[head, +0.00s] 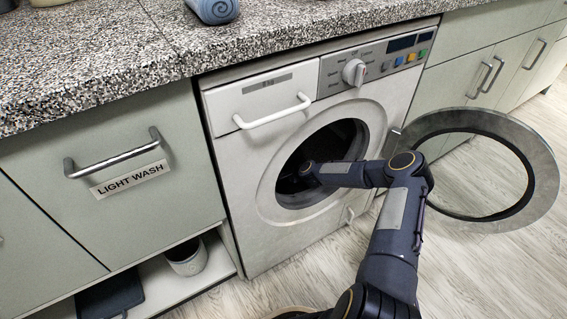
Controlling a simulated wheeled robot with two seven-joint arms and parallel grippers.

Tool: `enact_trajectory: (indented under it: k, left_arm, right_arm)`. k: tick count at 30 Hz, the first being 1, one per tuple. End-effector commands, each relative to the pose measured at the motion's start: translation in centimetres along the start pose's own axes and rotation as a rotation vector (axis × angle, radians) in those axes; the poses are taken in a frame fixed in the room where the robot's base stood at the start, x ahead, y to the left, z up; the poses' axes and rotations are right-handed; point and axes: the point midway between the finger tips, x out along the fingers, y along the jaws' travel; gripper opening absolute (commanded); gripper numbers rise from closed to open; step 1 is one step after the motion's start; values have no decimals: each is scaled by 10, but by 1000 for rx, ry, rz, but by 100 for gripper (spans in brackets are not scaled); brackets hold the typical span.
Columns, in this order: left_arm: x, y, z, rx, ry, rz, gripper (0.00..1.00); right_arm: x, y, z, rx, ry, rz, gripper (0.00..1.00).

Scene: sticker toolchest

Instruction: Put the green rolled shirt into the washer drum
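The front-loading washer (240,185) stands under the counter with its round door (541,165) swung wide open to the right. My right arm reaches through the opening, and the end of it, at my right gripper (304,170), is at the dark drum (343,134). The fingers are lost in the dark, so their state and anything they hold cannot be seen. I see no green rolled shirt. My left gripper is out of view.
A blue-grey rolled cloth (213,10) lies on the speckled counter (80,55), cut by the top edge. A drawer labelled "LIGHT WASH" (110,185) is shut, left of the washer. A pale pot (186,258) stands on the low shelf. Wooden floor lies beneath the open door.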

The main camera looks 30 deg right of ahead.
Motion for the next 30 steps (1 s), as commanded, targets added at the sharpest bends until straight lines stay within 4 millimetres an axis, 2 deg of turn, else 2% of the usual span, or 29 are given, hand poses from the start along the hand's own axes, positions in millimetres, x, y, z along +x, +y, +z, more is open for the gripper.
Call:
enact_trajectory:
  k: [2,3,8,18,30]
  left_arm:
    - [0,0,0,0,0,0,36]
    - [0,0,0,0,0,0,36]
    - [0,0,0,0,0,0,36]
    - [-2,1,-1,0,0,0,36]
    - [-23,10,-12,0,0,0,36]
  right_arm:
    - [0,-1,0,0,0,-1,32]
    - [0,-1,0,0,0,-1,62]
    - [0,-1,0,-1,0,-1,83]
    - [-5,-1,0,0,0,1,83]
    - [-67,-2,-1,1,1,1,83]
